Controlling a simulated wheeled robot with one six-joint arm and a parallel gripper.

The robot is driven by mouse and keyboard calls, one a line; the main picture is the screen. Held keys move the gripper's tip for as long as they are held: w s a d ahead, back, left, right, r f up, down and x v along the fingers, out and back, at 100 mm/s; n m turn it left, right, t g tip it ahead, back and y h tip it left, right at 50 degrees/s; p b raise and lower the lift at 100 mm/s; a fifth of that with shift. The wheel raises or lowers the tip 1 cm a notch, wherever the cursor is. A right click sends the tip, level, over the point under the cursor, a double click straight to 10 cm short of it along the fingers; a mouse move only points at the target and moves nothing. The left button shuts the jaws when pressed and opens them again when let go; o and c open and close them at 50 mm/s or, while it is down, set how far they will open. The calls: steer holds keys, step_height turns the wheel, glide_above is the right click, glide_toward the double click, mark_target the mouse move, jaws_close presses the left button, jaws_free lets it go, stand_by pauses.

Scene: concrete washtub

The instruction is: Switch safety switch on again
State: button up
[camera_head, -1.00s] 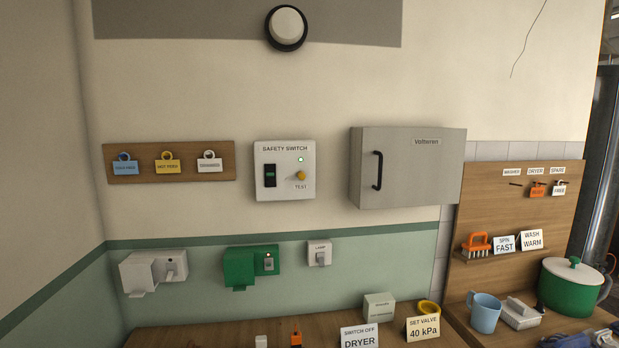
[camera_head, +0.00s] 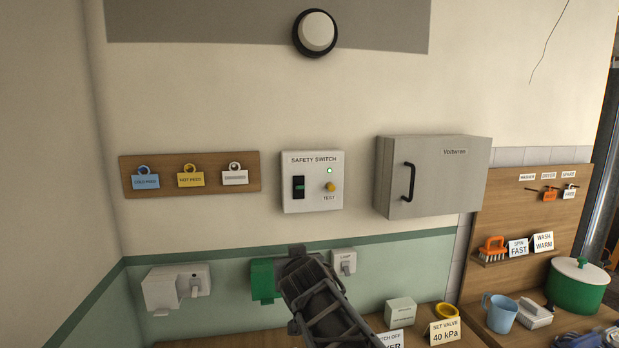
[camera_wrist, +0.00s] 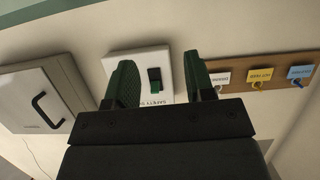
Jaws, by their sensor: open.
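In the head view my gripper (camera_head: 294,256) is raised in front of the wall, below the box. In the wrist view, which is upside down, the safety switch (camera_wrist: 153,58) lies beyond the fingers, and its rocker (camera_wrist: 154,79) shows between them. My gripper (camera_wrist: 163,80) is open with nothing between its fingers. The test knob and lamp are hidden behind one finger there.
A grey cabinet (camera_head: 440,178) juts out right of the switch. A tag board (camera_head: 190,174) hangs to its left. Below are a white socket (camera_head: 160,290), a green socket (camera_head: 262,281) and a lamp switch (camera_head: 344,262).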

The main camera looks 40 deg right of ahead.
mark_target(301, 187)
steer(key=w+d+r+t+h+p, duration=0.15)
steer(key=d+r+t, duration=0.3)
steer(key=r, duration=0.65)
steer(key=shift+g, duration=0.35)
steer(key=x, duration=0.4)
steer(key=b+x, duration=0.1)
steer(key=x, duration=0.4)
steer(key=d+x, duration=0.1)
steer(key=x, duration=0.3)
steer(key=shift+r+b, duration=0.3)
steer(key=shift+r, duration=0.1)
steer(key=shift+s, duration=0.1)
jaws_close()
steer(key=r+p, duration=0.1)
steer(key=p, duration=0.3)
steer(key=shift+r+g, duration=0.1)
steer(key=shift+g, duration=0.3)
steer(key=p, duration=0.4)
steer(key=shift+g+p, duration=0.4)
steer(key=shift+y+p, duration=0.25)
steer(key=shift+p, duration=0.4)
steer(key=shift+f, duration=0.3)
